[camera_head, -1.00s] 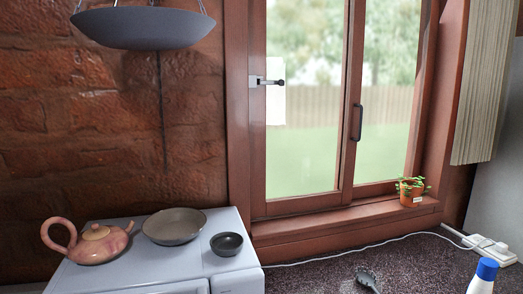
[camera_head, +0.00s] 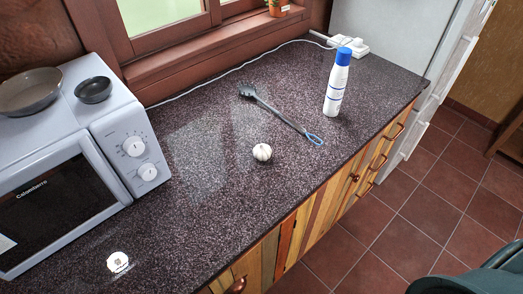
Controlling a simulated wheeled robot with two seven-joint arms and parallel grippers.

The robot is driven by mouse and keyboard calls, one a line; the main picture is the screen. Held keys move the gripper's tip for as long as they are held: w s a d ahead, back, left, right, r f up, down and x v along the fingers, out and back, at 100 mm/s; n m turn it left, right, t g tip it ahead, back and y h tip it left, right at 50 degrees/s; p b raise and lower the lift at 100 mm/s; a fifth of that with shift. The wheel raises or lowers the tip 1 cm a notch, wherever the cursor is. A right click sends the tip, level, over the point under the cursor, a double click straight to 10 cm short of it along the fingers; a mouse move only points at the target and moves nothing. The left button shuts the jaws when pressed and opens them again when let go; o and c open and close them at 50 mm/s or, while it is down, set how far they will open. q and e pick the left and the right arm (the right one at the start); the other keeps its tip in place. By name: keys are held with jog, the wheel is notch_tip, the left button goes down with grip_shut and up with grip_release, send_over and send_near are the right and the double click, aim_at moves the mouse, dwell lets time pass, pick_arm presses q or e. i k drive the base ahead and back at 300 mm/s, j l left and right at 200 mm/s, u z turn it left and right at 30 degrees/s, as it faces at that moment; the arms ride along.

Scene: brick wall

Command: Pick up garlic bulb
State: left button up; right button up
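The garlic bulb (camera_head: 262,152) is small, white and round. It sits on the dark speckled countertop (camera_head: 205,200) near the middle of the head view, with clear counter around it. Neither of my grippers shows in this view, and nothing touches the bulb.
A black utensil with a blue-tipped handle (camera_head: 280,115) lies behind and right of the bulb. A white bottle with a blue cap (camera_head: 337,88) stands farther right. A small white round item (camera_head: 118,262) lies front left.

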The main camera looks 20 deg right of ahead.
aim_at(263, 152)
jog(key=l+u, duration=0.1)
jog(key=l, duration=1.35)
jog(key=k, duration=0.05)
